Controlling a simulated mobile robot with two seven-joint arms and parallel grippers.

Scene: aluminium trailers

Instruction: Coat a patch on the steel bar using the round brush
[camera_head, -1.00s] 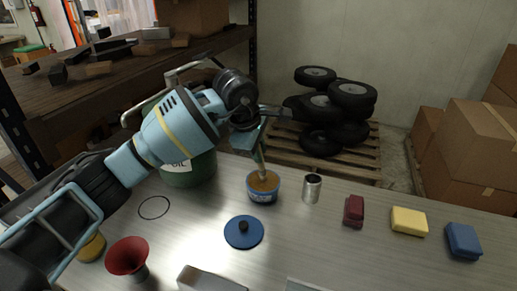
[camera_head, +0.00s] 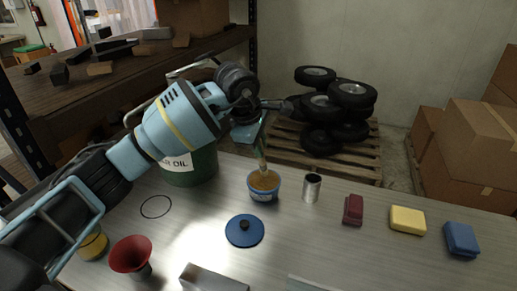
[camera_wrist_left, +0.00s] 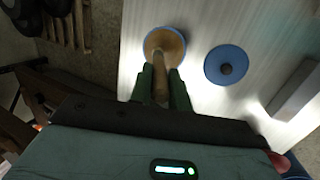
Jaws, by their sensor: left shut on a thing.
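My left gripper (camera_head: 262,138) is shut on the round brush (camera_head: 263,162), holding it nearly upright by its wooden handle. The handle also shows between the green fingers in the left wrist view (camera_wrist_left: 160,82). The brush's lower end is in or just over a blue tin (camera_head: 262,196) of amber paste, so its bristles cannot be made out. The steel bar (camera_head: 208,281) lies at the front edge of the head view, partly cut off. It is grey in the wrist view (camera_wrist_left: 298,90). My right gripper is not in view.
A blue lid (camera_head: 244,231) lies in front of the tin. A metal cup (camera_head: 312,188) stands close right of it. Red (camera_head: 353,210), yellow (camera_head: 407,220) and blue (camera_head: 461,239) blocks sit farther right. A green oil drum (camera_head: 190,168) and red funnel (camera_head: 131,257) are on the left.

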